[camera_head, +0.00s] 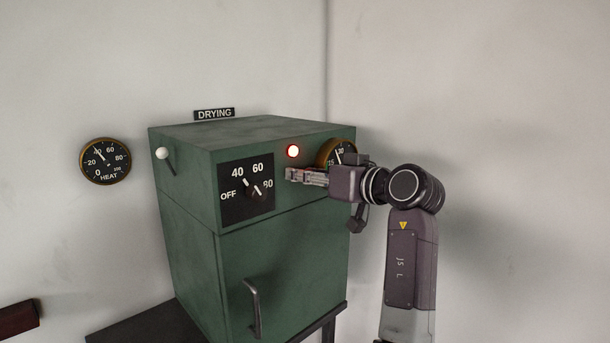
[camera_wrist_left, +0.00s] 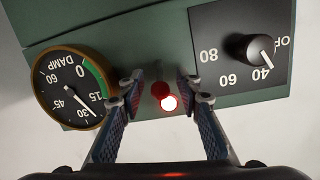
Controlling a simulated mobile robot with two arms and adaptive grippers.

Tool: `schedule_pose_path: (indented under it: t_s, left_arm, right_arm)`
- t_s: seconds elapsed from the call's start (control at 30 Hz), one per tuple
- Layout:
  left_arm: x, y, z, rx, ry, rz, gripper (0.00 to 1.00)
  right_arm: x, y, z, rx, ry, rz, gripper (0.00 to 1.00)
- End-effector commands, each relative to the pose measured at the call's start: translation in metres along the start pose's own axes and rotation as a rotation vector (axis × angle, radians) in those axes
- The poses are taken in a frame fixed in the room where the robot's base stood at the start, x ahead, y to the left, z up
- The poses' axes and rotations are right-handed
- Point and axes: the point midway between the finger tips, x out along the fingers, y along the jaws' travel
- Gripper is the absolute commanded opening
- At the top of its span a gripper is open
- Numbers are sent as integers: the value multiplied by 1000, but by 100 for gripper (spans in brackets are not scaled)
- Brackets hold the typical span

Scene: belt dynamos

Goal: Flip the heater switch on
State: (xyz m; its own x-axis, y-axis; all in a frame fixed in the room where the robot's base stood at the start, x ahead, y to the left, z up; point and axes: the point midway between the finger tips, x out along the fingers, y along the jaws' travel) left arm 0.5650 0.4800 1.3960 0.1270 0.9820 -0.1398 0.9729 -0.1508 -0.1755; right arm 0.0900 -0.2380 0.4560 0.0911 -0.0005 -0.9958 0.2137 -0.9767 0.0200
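The heater switch appears to be the small dark-red tipped part (camera_wrist_left: 159,89) on the green drying cabinet (camera_head: 290,255), beside a glowing red lamp (camera_head: 293,151). The lamp also shows in the wrist view (camera_wrist_left: 168,103). My left gripper (camera_head: 290,175) is at the cabinet front, just below the lamp. In the wrist view its fingers (camera_wrist_left: 159,86) are open, one on each side of the red-tipped part, with gaps visible. In the head view the gripper hides that part, so its on or off position cannot be told. My right gripper is not in view.
A black dial plate with a knob (camera_head: 256,191) is left of the gripper; its pointer is near 40. The damp gauge (camera_head: 337,152) is to the right. A white-ball lever (camera_head: 162,153) sticks out from the cabinet's left side. A heat gauge (camera_head: 105,161) hangs on the wall.

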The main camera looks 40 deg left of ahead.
Motion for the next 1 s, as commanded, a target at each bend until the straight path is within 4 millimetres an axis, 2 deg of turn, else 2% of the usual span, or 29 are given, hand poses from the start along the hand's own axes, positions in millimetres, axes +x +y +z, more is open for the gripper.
schedule_pose_path:
  t_s: [0.3, 0.43, 0.57, 1.0]
  left_arm:
    - [-52, 1, 0, 0, 0, 4, 32]
    - [-66, 1, 0, 1, 0, 2, 32]
    - [-71, 0, 0, 0, 0, 1, 32]
    - [-71, 0, 0, 0, 0, 1, 32]
  right_arm:
    - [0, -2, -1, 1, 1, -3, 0]
    - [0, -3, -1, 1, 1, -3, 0]
    - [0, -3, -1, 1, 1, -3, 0]
    - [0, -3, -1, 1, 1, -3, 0]
